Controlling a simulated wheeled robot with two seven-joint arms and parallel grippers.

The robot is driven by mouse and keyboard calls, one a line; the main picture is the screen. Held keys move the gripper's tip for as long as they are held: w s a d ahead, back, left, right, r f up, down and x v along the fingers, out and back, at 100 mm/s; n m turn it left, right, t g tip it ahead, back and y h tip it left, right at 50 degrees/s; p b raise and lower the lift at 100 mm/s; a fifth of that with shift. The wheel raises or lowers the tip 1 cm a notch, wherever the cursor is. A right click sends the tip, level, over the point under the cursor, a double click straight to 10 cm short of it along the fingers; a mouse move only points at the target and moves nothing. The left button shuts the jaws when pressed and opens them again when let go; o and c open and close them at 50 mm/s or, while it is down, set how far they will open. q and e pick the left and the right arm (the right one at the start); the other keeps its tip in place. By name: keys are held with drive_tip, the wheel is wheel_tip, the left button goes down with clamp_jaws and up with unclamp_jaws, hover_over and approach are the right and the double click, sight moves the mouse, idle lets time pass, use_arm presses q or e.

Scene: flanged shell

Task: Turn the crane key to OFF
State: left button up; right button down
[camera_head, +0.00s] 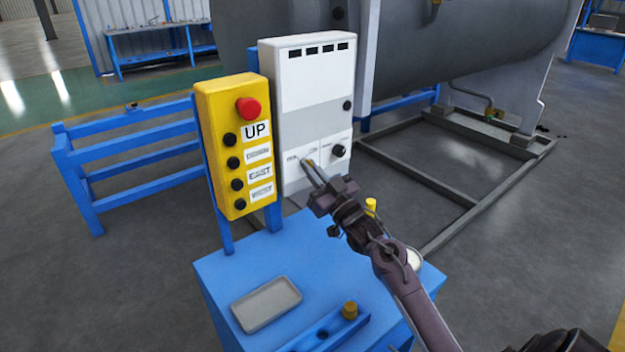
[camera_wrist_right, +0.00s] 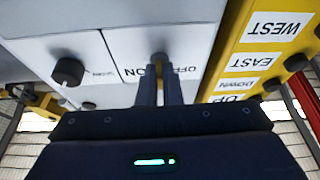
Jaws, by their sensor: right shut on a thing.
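The crane key (camera_wrist_right: 159,58) is a small grey piece on the lower front of the white control box (camera_head: 313,100). My right gripper (camera_head: 309,164) reaches up to that panel from the lower right, its two slim fingers close together. In the upside-down right wrist view, the fingertips (camera_wrist_right: 160,68) are shut on the key, with the ON label on the left of it and the OFF label on the right. The fingers cover most of the key, so its exact angle cannot be told. My left gripper is in neither view.
A black knob (camera_head: 338,150) sits beside the key panel. A yellow pendant (camera_head: 233,146) with a red button (camera_head: 248,108) stands close to the left. A grey tray (camera_head: 266,304) lies on the blue cabinet (camera_head: 225,278) below. A large grey tank (camera_head: 460,45) is behind.

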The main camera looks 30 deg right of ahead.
drive_tip(key=shift+d+r+n+g+y+b, duration=0.1)
drive_tip(key=shift+n+g+y+b, duration=0.55)
drive_tip(key=shift+n, duration=1.3)
drive_tip(key=shift+d+r+n+g+y+b, duration=0.15)
drive_tip(key=shift+n+y+b, duration=0.8)
drive_tip(key=shift+n, duration=1.05)
drive_tip(key=shift+n+g+y+b, duration=0.55)
drive_tip(key=shift+n+y, duration=0.45)
drive_tip(key=shift+n, duration=0.95)
drive_tip(key=c, duration=1.6)
unclamp_jaws()
drive_tip(key=shift+w+a+f, duration=0.1)
drive_tip(key=b+v, duration=0.2)
drive_tip(key=v, duration=0.6)
drive_tip(key=shift+w, duration=0.1)
